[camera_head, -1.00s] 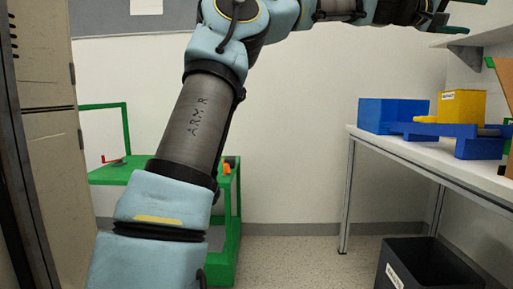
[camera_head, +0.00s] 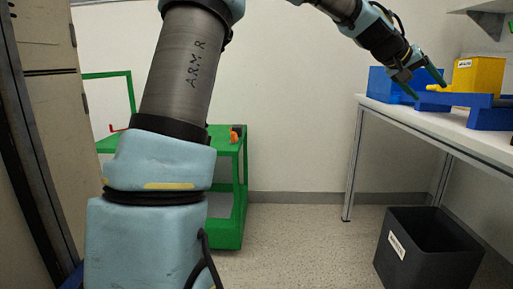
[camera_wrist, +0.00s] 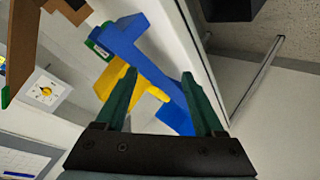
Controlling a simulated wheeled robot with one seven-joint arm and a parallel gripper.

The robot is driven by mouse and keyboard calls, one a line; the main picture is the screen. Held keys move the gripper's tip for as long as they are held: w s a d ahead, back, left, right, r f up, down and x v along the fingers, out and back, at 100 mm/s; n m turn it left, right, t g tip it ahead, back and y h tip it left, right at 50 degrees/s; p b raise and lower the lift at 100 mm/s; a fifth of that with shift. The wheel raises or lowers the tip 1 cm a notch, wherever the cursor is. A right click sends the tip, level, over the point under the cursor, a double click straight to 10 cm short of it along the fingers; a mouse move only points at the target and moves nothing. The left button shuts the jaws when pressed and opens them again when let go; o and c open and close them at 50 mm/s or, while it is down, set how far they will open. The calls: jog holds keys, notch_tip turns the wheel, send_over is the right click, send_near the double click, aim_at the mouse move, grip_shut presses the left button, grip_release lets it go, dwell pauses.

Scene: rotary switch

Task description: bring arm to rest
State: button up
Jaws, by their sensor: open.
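My gripper (camera_head: 424,82) is at the upper right in the head view, in front of the blue bin and near the table's left end. Its two green fingers are apart and nothing is between them. The wrist view also shows my gripper (camera_wrist: 168,100), its fingers spread, with the yellow and blue things beyond them. A white box with a yellow rotary switch (camera_wrist: 46,92) shows at the left in the wrist view. The switch is apart from my fingers.
A white table (camera_head: 398,114) holds a blue bin (camera_head: 388,82), a yellow bin (camera_head: 478,77) and a blue rack (camera_head: 486,112). A black crate (camera_head: 425,248) stands on the floor below. A green cart (camera_head: 231,205) stands behind my arm. Floor between them is clear.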

jog(key=w+a+f+n+y, duration=0.1)
jog(key=a+f+y, duration=0.2)
jog(key=a+f, duration=0.8)
jog(key=w+a+f+n+y, duration=0.1)
jog(key=a+f+y, duration=0.3)
jog(key=a+f, duration=0.7)
jog(key=s+a+f+n+y, duration=0.1)
jog(key=s+a+f, duration=0.1)
jog(key=s+a, duration=0.5)
jog(key=s+a+f+n+g+y, duration=0.1)
jog(key=s+a+f+y, duration=0.15)
jog(key=a, duration=0.95)
jog(key=s+a+f+n+y, duration=0.1)
jog(key=s+a+f, duration=0.1)
jog(key=s+a, duration=0.55)
notch_tip(320, 180, up, 32)
jog(key=w+a+p, duration=0.1)
jog(key=w+p, duration=0.1)
jog(key=p, duration=3)
jog(key=shift+w+a, duration=0.2)
jog(key=shift+w, duration=0.05)
jog(key=shift+h, duration=0.25)
